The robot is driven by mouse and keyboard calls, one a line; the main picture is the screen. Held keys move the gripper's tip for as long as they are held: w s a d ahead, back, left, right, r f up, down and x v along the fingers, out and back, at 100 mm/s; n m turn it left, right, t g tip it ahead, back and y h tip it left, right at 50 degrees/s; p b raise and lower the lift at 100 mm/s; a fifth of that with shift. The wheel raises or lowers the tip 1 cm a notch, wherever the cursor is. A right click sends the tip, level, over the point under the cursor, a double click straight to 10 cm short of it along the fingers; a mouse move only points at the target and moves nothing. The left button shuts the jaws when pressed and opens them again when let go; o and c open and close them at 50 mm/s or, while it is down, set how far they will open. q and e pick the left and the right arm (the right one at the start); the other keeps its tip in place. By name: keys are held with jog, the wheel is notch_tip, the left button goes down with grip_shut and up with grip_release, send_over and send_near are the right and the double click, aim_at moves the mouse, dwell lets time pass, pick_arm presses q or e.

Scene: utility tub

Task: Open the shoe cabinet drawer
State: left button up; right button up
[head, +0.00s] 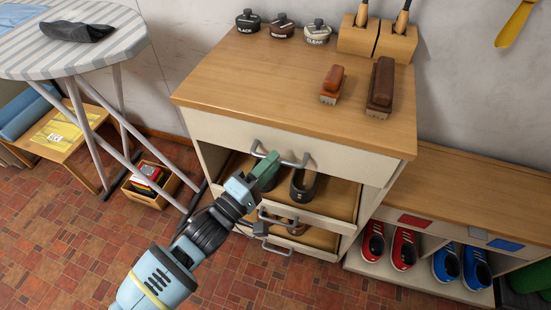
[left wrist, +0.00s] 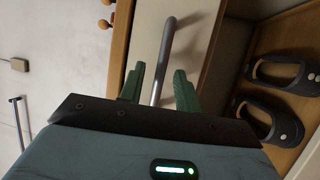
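The shoe cabinet (head: 250,75) has a wooden top and a cream top drawer (head: 345,158) that looks closed. Its grey bar handle (head: 285,160) runs across the drawer front. My left gripper (head: 267,168) is at the left part of this handle. In the left wrist view the handle bar (left wrist: 165,55) passes between the two green fingers (left wrist: 159,88). The fingers are apart, with gaps on both sides of the bar. My right gripper is not in view.
Below the drawer, dark shoes (head: 303,186) sit on low-fronted wooden trays with handles. Brushes (head: 380,85) and polish tins (head: 282,27) stand on top. An ironing board (head: 75,45) stands at left, a low shoe bench (head: 480,195) at right.

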pick_arm(q)
jog(key=shift+x, duration=1.05)
grip_shut()
